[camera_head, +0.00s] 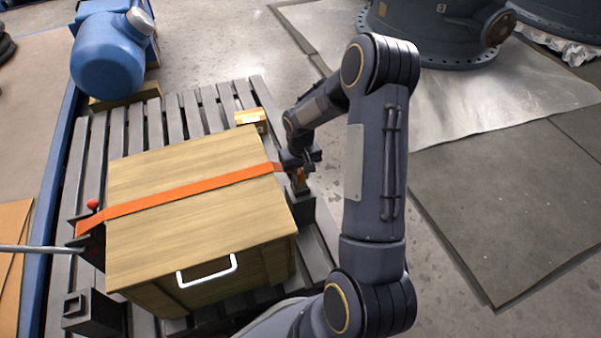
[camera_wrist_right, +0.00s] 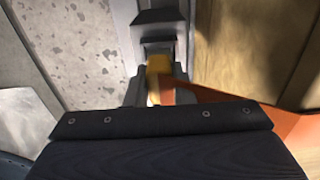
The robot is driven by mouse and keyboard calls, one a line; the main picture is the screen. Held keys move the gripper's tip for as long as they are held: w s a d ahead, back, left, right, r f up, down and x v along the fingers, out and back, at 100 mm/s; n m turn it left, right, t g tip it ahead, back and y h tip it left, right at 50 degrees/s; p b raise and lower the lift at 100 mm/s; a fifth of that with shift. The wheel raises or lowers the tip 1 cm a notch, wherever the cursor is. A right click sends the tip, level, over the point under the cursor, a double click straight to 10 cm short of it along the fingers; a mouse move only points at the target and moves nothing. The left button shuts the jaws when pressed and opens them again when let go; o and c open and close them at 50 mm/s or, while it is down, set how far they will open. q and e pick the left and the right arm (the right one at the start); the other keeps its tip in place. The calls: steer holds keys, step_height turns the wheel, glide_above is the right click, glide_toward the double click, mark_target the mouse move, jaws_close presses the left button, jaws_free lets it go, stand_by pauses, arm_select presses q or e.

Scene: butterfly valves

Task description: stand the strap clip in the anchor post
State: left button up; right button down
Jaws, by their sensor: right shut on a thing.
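My right gripper (camera_head: 300,166) is at the right side of the wooden crate, pointing down. It is shut on the strap clip (camera_wrist_right: 158,66), a small yellow-orange piece at the end of the orange strap (camera_head: 190,193). The strap runs across the crate lid to the gripper. The dark anchor post (camera_head: 302,208) stands just below the gripper beside the crate; a dark blocky part, probably this post, shows beyond the clip in the right wrist view (camera_wrist_right: 158,22). The fingers partly hide the clip, so I cannot tell whether it touches the post. My left gripper is not in view.
The crate (camera_head: 200,235) with a white handle (camera_head: 207,271) stands on a grey slatted pallet (camera_head: 170,120). A metal rod (camera_head: 38,248) and red knob (camera_head: 93,204) are at its left. A blue motor (camera_head: 108,55) stands back left.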

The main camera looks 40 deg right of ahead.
steer(key=shift+f+b, duration=0.6)
steer(key=shift+f, duration=0.35)
stand_by(0.9)
steer(key=c, duration=1.2)
jaws_free()
steer(key=shift+o, duration=0.2)
